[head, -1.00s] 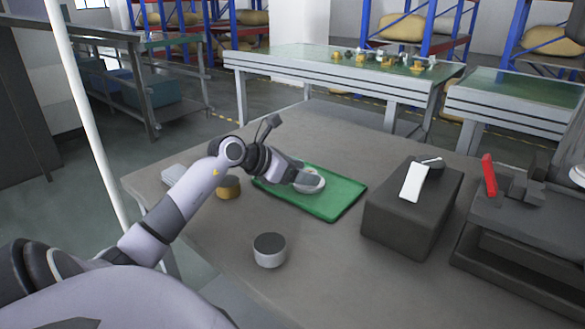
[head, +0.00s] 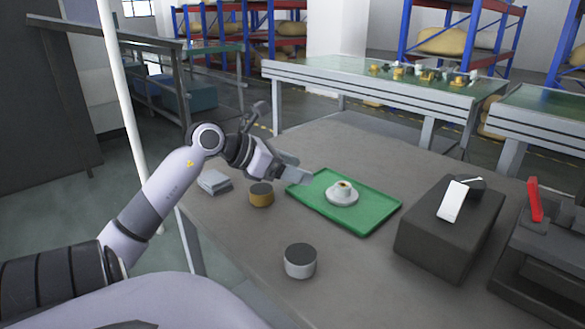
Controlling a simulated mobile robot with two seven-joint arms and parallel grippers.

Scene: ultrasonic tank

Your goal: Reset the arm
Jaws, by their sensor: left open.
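My left arm comes in from the left. Its left gripper (head: 292,172) is open and empty, just above the left rear edge of a green tray (head: 368,219). My right gripper is not in view.
A white cylinder with a dark top (head: 300,261) stands in front. A dark box (head: 448,232) and a red-handled device (head: 535,200) stand right.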

